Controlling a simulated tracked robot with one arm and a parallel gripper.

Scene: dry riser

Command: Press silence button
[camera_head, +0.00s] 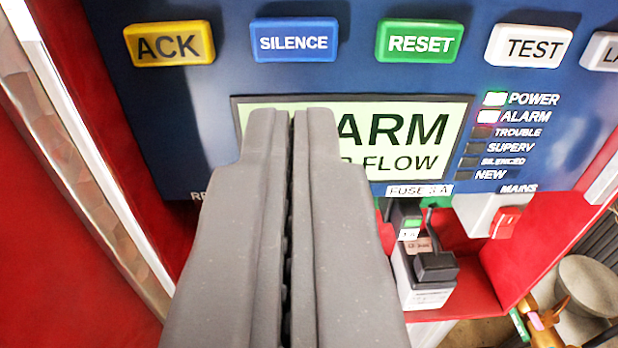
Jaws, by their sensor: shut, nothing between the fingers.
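The blue SILENCE button (294,41) sits in the top row of the dark blue panel (180,110), between the yellow ACK button (169,43) and the green RESET button (419,41). My gripper (291,112) is shut and empty, and its fingertips point up the picture just below the SILENCE button. The fingers cover the left part of the display (405,140), where "ARM" and "FLOW" can be read. I see a gap in the picture between the fingertips and the button; I cannot tell the depth between them.
A white TEST button (528,46) and a partly cut-off white button (602,52) are at the right. Indicator lights below them include POWER (496,98) lit green. Red cabinet walls flank the panel. A battery-like box (425,275) and red switch (505,222) are below.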

